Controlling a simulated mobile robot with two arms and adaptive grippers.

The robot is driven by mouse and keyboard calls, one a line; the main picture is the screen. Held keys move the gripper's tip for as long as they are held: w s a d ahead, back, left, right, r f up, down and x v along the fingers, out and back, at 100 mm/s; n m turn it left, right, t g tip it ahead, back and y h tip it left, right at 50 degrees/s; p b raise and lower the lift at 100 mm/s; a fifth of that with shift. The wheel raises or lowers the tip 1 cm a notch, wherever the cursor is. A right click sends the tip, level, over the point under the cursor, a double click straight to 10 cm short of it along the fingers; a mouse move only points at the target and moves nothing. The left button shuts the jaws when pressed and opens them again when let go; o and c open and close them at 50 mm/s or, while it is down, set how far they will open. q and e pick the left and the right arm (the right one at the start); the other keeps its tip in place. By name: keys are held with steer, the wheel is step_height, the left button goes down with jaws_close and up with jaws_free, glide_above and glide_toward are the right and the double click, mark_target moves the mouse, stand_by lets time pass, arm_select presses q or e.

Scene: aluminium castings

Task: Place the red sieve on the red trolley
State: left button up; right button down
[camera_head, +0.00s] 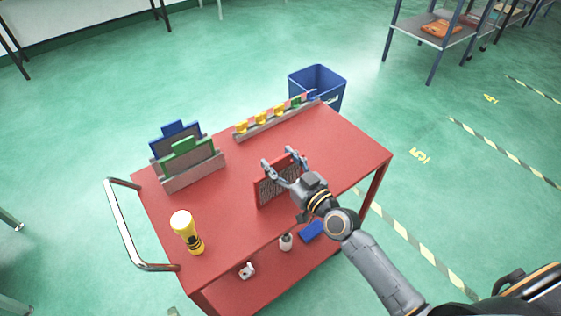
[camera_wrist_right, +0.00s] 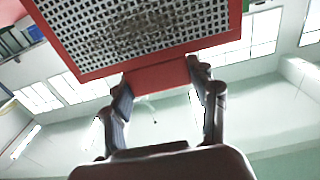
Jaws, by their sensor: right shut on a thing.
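The red sieve (camera_head: 268,192), a red frame with a grey mesh, stands upright over the top of the red trolley (camera_head: 345,150), near its front edge. My right gripper (camera_head: 281,160) is shut on its upper edge. I cannot tell whether its lower edge touches the trolley top. In the right wrist view the sieve (camera_wrist_right: 140,22) fills the upper part, and the right gripper (camera_wrist_right: 162,80) has a finger on either side of its red tab. My left gripper is not in view.
On the trolley stand a yellow flashlight (camera_head: 186,231), a rack with blue and green plates (camera_head: 188,160), and a rail with yellow and green pieces (camera_head: 270,120). A blue bin (camera_head: 318,82) stands behind. The trolley's right part is clear. Small items lie on its lower shelf.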

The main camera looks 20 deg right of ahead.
steer(key=shift+r, duration=0.15)
steer(key=shift+f, duration=0.2)
steer(key=shift+c, duration=2)
jaws_free()
steer(key=shift+r, duration=0.1)
steer(key=shift+s, duration=0.15)
steer(key=b+v, duration=0.2)
steer(key=v, duration=0.9)
steer(key=shift+s, duration=0.35)
